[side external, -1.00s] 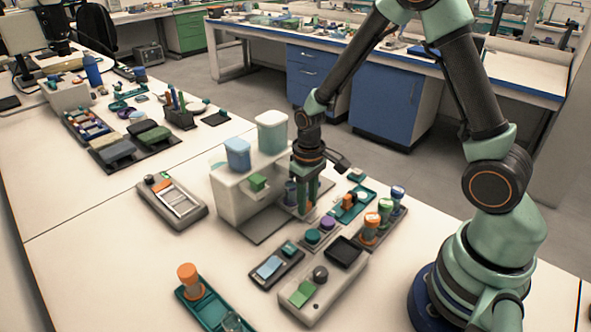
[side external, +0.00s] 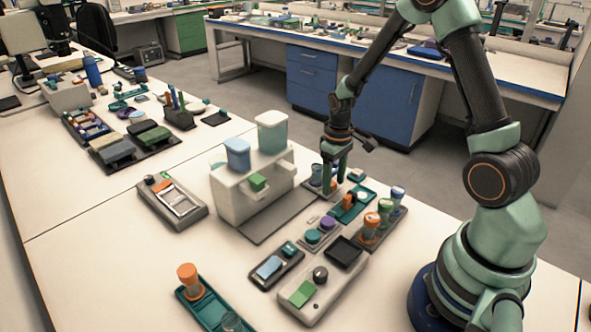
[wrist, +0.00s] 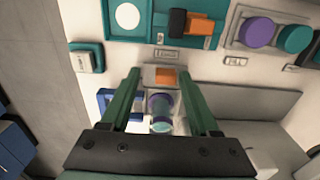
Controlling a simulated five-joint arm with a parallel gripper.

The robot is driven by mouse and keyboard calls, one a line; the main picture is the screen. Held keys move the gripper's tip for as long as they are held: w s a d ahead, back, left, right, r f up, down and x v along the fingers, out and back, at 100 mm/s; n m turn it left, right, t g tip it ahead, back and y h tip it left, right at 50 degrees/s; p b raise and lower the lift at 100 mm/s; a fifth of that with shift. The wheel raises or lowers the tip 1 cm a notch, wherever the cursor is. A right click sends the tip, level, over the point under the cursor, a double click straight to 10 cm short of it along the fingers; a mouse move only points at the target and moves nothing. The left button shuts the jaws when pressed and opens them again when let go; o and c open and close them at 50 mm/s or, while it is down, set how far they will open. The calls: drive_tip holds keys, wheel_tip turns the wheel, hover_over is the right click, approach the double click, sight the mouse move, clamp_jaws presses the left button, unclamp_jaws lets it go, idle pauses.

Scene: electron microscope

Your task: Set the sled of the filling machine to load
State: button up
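The filling machine (side external: 234,202) is a pale box with a blue and a green container on top and a grey base strip (side external: 268,226) in front. The sled, a light block with an orange patch (wrist: 165,76), lies just beyond my fingertips in the wrist view. A clear vial with purple bands (wrist: 160,108) appears between my fingers there; it also shows beside my gripper in the side view (side external: 315,175). My gripper (side external: 336,188) points down at the right end of the base strip. Its green fingers are spread, with gaps to the vial. Finger contact with the sled cannot be told.
A teal tray (side external: 366,191) with an orange piece and a rack of capped vials (side external: 370,232) stand close to the right. Purple and teal caps (side external: 318,232) sit in front. A blue frame (wrist: 113,100) is left of the vial. The base strip is bare nearer the front.

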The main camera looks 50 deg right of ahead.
drive_tip(key=shift+a+r, duration=0.1)
wheel_tip(320, 180, up, 12)
idle(0.7)
drive_tip(key=s+a+r+t, duration=0.5)
drive_tip(key=s+a+r, duration=0.3)
drive_tip(key=a+r, duration=0.2)
drive_tip(key=shift+s+a+r+t, duration=0.3)
drive_tip(key=shift+a+r, duration=0.1)
drive_tip(key=shift+a, duration=0.6)
